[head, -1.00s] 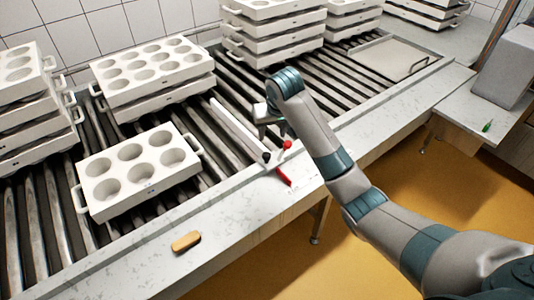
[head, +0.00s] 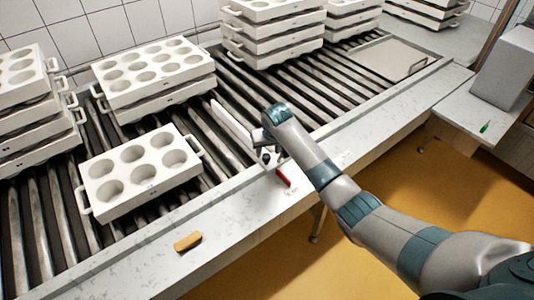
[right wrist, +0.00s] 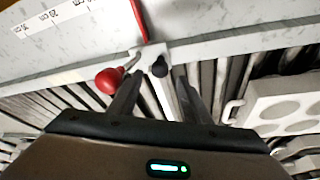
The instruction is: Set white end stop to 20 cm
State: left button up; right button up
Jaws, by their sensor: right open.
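The white end stop (head: 232,125) is a long white bar lying across the rollers, with its near end at the table's front ledge. In the right wrist view its bar (right wrist: 166,95) shows between my fingers, with a black knob (right wrist: 159,67) and a red ball knob (right wrist: 109,80) at its end. A red pointer (head: 284,178) reaches onto the ledge. A white scale strip (right wrist: 50,18) with cm marks lies left of the pointer in the wrist view. My right gripper (head: 265,152) is open over the knob end; contact cannot be told. My left gripper is out of view.
A six-hole mould (head: 138,196) sits left of the stop on the rollers, with stacked moulds (head: 158,103) behind it. A brown block (head: 187,242) lies on the ledge (head: 140,262). Rollers right of the stop are clear up to a flat tray (head: 385,62).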

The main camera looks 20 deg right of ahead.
aim_at(267, 156)
jog(key=shift+x, duration=2.45)
jog(key=shift+w, duration=0.1)
grip_shut()
